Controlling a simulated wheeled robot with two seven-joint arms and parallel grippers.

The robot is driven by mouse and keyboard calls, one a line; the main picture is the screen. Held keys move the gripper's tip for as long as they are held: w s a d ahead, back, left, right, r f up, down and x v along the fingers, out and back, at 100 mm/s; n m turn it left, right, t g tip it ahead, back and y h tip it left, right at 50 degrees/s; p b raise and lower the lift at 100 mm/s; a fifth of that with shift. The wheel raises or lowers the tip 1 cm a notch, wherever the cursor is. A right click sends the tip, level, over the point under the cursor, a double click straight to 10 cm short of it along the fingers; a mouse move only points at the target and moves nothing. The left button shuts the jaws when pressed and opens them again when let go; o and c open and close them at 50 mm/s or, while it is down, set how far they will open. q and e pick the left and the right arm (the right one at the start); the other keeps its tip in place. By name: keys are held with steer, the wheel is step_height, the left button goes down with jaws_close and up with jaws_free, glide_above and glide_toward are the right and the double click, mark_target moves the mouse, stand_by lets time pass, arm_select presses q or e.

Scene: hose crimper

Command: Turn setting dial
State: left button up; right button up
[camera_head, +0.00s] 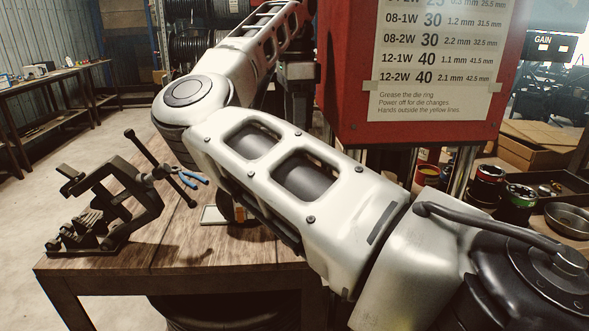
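No setting dial can be made out in this view. The red machine (345,110) stands behind my arm at the upper right, with a white settings chart (430,60) on its front listing hose codes and numbers. My white right arm comes in from the lower right, crosses the middle, bends at the elbow and runs up out of the top edge. My arm hides the lower left of the machine and part of the bench.
A wooden bench (120,268) carries a dark metal clamp stand (120,195) and blue-handled pliers (190,178) at left. Several die rings (515,203), a metal bowl (571,219) and cardboard boxes (530,148) are at right. The floor at far left is clear.

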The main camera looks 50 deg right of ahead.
step_height(320, 180, down, 12)
steer(key=shift+r+p, duration=0.25)
steer(key=shift+p, duration=0.3)
steer(key=c, duration=1)
